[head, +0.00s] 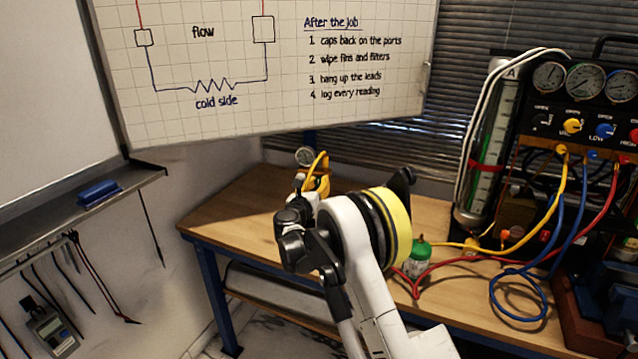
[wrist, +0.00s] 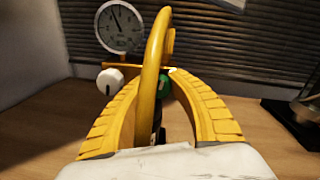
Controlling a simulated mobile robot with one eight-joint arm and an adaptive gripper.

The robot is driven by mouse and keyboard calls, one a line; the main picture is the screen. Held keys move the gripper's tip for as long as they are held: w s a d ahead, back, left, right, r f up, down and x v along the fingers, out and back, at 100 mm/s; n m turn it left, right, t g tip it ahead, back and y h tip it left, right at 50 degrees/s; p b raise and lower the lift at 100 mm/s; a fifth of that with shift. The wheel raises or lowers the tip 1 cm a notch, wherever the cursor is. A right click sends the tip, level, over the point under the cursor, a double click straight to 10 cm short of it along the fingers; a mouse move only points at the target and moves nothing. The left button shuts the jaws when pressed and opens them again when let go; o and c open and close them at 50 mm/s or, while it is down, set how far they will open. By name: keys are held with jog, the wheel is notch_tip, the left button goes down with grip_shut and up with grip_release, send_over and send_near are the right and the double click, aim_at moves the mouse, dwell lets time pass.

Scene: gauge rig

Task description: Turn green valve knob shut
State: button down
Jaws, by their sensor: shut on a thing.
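The green valve knob (wrist: 164,86) shows in the wrist view as a small green patch beneath a round gauge, partly hidden by a thick yellow hose. My gripper (wrist: 163,80) has its two yellow ribbed fingers reaching in from both sides, with their tips closed on the knob. The yellow hose (wrist: 152,65) arches upright in front, between the fingers and the camera, and hides part of the contact. In the head view my own arm and the yellow parts hide the knob.
The gauge (wrist: 119,26) stands just behind the fingers, with a white knob (wrist: 110,81) below it at left. The wooden bench (head: 236,205) also carries a green canister (head: 419,250), a gauge manifold (head: 590,125) and loose coloured hoses at right. A whiteboard (head: 350,115) hangs behind.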

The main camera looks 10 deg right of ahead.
jog(key=m, duration=0.4)
jog(key=shift+m, duration=0.3)
jog(key=m, duration=0.3)
jog(key=shift+m, duration=0.3)
jog(key=m, duration=0.3)
jog(key=shift+m, duration=2.2)
jog(key=c, duration=1.2)
grip_release()
jog(key=shift+a, duration=0.1)
